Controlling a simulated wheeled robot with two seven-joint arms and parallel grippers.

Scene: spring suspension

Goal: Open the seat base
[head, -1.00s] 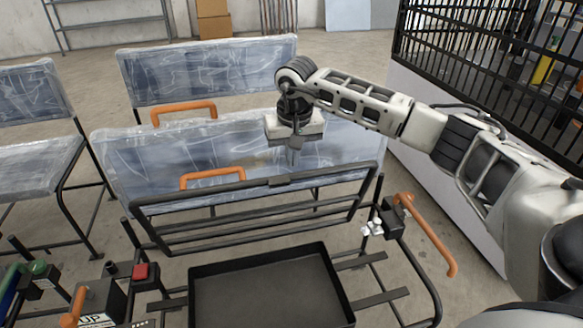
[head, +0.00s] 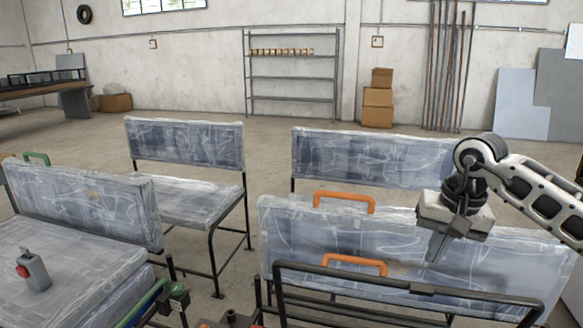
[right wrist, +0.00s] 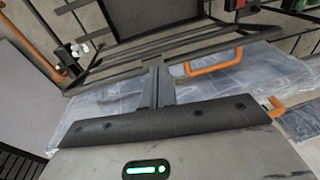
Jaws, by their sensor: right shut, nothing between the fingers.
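A plastic-wrapped grey seat panel (head: 300,235) stands steeply raised in the head view, behind a black tubular frame (head: 480,300). One orange handle (head: 354,262) is in front of the panel, and another orange handle (head: 344,197) shows at its top edge. My right gripper (head: 433,256) points down in front of the panel, just above the black frame, with its fingers shut and empty. In the right wrist view, the shut fingers (right wrist: 156,88) reach toward the frame bars (right wrist: 190,42); contact cannot be told. My left gripper is out of view.
A wrapped bench with a grey box and red button (head: 34,270) on it stands at the left. Other wrapped seats (head: 185,148) stand behind. A black tray (right wrist: 150,15) shows beyond the frame in the right wrist view. Open floor lies behind the seats.

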